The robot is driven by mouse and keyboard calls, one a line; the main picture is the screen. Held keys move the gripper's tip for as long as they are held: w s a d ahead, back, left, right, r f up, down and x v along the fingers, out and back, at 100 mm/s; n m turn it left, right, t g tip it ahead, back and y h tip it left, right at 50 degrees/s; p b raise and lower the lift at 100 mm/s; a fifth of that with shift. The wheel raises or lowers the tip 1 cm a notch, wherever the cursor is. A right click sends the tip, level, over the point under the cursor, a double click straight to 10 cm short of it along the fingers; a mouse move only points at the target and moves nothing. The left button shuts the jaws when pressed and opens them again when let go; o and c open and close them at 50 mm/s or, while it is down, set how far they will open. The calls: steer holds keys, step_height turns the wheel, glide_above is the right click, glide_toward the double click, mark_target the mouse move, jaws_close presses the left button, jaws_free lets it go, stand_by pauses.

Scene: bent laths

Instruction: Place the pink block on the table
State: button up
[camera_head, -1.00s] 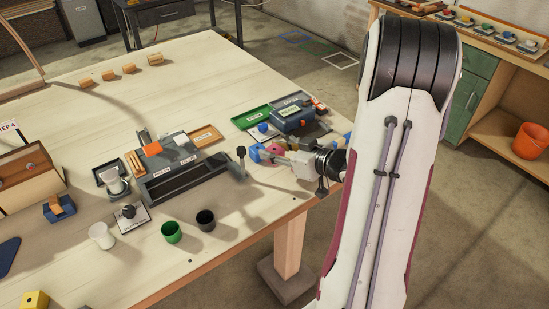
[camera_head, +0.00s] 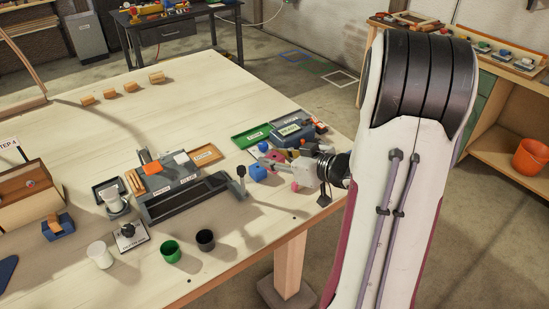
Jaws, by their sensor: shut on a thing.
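The pink block (camera_head: 276,156) is small in the head view and partly covered by my gripper's fingers. My gripper (camera_head: 268,162) is shut on it near the right edge of the table (camera_head: 226,105). It is close behind a blue block (camera_head: 258,173) and beside the green tray (camera_head: 251,136). The view is too small to tell whether the pink block touches the table.
A pink-red round thing (camera_head: 295,186) shows just below my gripper. A grey tray with a dark slot (camera_head: 187,199), a black cup (camera_head: 205,240) and a green cup (camera_head: 170,251) stand to the left. The table's front right is clear.

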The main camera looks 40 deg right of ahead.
mark_target(274, 156)
steer(key=shift+r, duration=0.1)
stand_by(0.4)
step_height(274, 156, up, 12)
steer(key=f, duration=0.1)
steer(key=w+a+r+n+y, duration=0.1)
steer(key=w+a, duration=0.3)
steer(key=a, duration=0.5)
steer(key=w+a+n+g+y, duration=0.1)
steer(key=w+a, duration=0.3)
steer(key=a, duration=0.4)
steer(key=w+a+r+n+y, duration=0.1)
steer(key=w+a, duration=0.4)
steer(key=a, duration=0.4)
steer(key=s+a+f+n+g+y, duration=0.1)
steer(key=s+a, duration=0.2)
steer(key=a, duration=0.8)
steer(key=s+a+n+g+y, duration=0.1)
steer(key=s+a+n+y, duration=0.1)
steer(key=a, duration=1)
steer(key=s+a+f+n+g+y, duration=0.1)
steer(key=s+a, duration=0.2)
steer(key=a, duration=0.8)
step_height(274, 156, down, 11)
steer(key=shift+a, duration=0.1)
